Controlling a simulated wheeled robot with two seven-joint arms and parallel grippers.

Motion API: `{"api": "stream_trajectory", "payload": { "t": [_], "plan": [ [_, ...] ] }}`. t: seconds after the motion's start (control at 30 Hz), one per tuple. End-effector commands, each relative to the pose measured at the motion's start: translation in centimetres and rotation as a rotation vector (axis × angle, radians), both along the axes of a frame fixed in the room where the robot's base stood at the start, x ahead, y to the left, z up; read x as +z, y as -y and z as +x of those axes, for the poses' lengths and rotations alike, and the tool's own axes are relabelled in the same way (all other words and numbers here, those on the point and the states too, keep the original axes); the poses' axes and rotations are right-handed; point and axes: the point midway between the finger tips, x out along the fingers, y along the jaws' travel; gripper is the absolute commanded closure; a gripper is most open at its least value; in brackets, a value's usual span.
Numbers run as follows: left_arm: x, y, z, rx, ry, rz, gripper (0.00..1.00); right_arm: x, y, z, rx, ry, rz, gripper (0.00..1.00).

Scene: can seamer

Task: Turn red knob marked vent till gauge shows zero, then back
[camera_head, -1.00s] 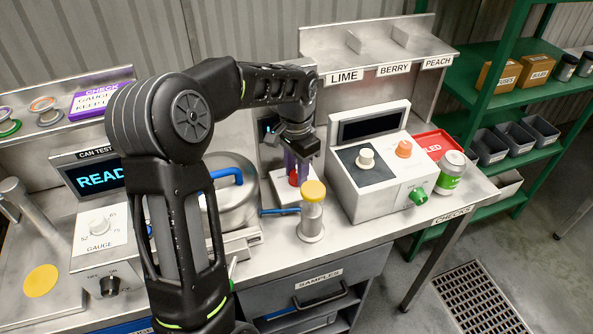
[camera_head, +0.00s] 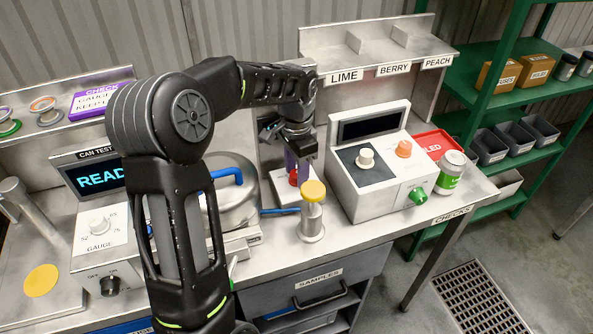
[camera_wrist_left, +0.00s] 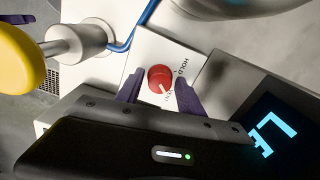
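The red knob (camera_wrist_left: 160,78) sits on a white plate in the left wrist view, with a pale pointer line on its face. The word HOLD is beside it; the lettering at the lower edge is mostly hidden. In the head view the red knob (camera_head: 293,178) shows only partly behind my gripper. My left gripper (camera_wrist_left: 157,84) is open, its purple fingers on either side of the knob with visible gaps. It also shows in the head view (camera_head: 291,166), above the knob. No needle gauge is clearly visible. My right gripper is out of view.
A yellow-topped metal post (camera_head: 312,215) stands close in front of the knob, with a blue hose beside it. A lidded metal pot (camera_head: 230,205) is to the left, a white box with knobs (camera_head: 380,180) to the right. The can tester display (camera_head: 95,178) is partly blocked by my arm.

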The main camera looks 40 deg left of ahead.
Motion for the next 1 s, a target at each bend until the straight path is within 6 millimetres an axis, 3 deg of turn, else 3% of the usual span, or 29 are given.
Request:
{"api": "stream_trajectory", "payload": {
  "t": [0.1, 0.47, 0.83, 1.0],
  "plan": [
    [0.0, 0.0, 0.0, 0.001, 0.0, -0.001, 0.46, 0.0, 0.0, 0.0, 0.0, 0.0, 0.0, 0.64],
    [0.7, 0.0, 0.0, 0.002, 0.0, 0.0, 0.46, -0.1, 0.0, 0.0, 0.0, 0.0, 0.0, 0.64],
    [6.2, 0.0, 0.1, 0.0, 0.002, 0.0, 0.46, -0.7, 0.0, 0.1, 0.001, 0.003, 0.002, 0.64],
    [7.7, 0.0, 0.0, 0.001, 0.001, 0.0, 0.46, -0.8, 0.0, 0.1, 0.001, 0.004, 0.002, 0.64]
  ]
}}
